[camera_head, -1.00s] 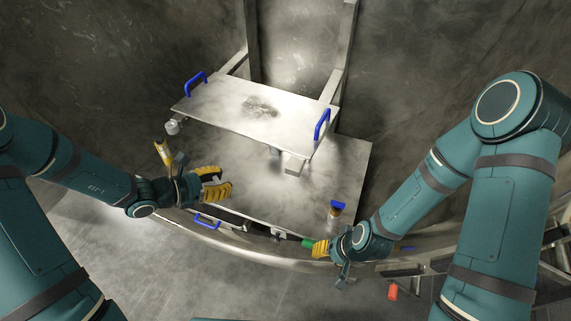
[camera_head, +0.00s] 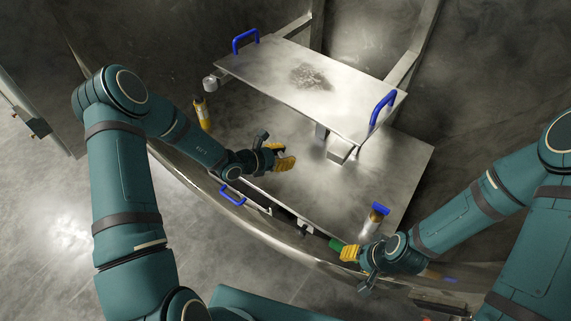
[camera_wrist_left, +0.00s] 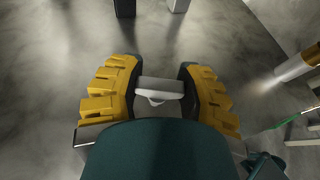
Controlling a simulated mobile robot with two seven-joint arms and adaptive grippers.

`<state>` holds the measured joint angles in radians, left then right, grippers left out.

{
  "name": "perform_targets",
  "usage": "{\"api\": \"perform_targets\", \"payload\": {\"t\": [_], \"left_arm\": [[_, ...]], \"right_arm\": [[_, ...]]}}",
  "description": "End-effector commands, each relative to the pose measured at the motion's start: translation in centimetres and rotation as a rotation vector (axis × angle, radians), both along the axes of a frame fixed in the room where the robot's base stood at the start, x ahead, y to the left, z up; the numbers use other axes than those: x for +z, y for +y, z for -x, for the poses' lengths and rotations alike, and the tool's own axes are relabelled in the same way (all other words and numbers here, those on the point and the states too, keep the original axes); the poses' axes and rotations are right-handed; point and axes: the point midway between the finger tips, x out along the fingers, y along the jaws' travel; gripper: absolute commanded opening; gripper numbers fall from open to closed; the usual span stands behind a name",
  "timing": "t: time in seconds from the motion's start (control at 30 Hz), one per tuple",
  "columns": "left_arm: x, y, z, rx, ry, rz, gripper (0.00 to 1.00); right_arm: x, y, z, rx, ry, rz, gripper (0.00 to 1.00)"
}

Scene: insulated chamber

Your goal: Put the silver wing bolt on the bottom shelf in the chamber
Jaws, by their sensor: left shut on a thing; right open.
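The silver wing bolt (camera_wrist_left: 160,90) is between the yellow fingers of my left gripper in the left wrist view. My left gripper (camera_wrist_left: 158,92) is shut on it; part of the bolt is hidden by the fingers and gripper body. In the head view my left gripper (camera_head: 287,162) is over the bottom shelf (camera_head: 310,195), below the front edge of the upper shelf; the bolt cannot be made out there. The gap between bolt and shelf is hard to judge. My right gripper (camera_head: 348,254) is open near the bottom shelf's front right edge, beside a green item (camera_head: 337,244).
The upper shelf (camera_head: 340,108) with blue handles (camera_head: 382,108) overhangs the back. A yellow canister (camera_head: 202,114) and a small silver cylinder (camera_head: 210,84) stand at the left. A curved rim (camera_head: 270,240) runs along the front.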

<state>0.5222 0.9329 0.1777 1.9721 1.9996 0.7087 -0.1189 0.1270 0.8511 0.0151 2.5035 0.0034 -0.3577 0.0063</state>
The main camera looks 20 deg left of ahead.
Motion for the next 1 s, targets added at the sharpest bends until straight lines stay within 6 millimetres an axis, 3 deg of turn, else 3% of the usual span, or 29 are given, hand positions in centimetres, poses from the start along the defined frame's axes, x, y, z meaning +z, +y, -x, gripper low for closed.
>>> {"api": "perform_targets", "payload": {"t": [0.03,0.27,0.5,0.93,0.97,1.0], "left_arm": [[-1.0,-0.1,0.0,-0.001,0.001,0.001,0.02],[-2.7,0.0,0.0,-0.001,0.000,0.000,0.02],[-5.7,0.0,0.1,-0.002,0.000,0.000,0.02],[-6.3,0.0,0.0,-0.002,-0.002,0.000,0.02],[-6.3,0.0,0.0,-0.002,-0.002,0.000,0.51],[-6.2,0.0,0.0,-0.002,-0.002,0.000,0.65]], "right_arm": [[-0.2,0.0,0.0,0.001,0.001,0.000,0.47],[-0.5,0.0,0.1,0.002,0.003,-0.001,0.47],[-1.1,0.1,0.3,0.006,0.006,-0.002,0.47],[-1.4,0.1,0.4,0.007,0.009,-0.003,0.47],[-1.3,0.1,0.4,0.007,0.010,-0.003,0.47],[-1.3,0.1,0.4,0.007,0.009,-0.003,0.47]]}}
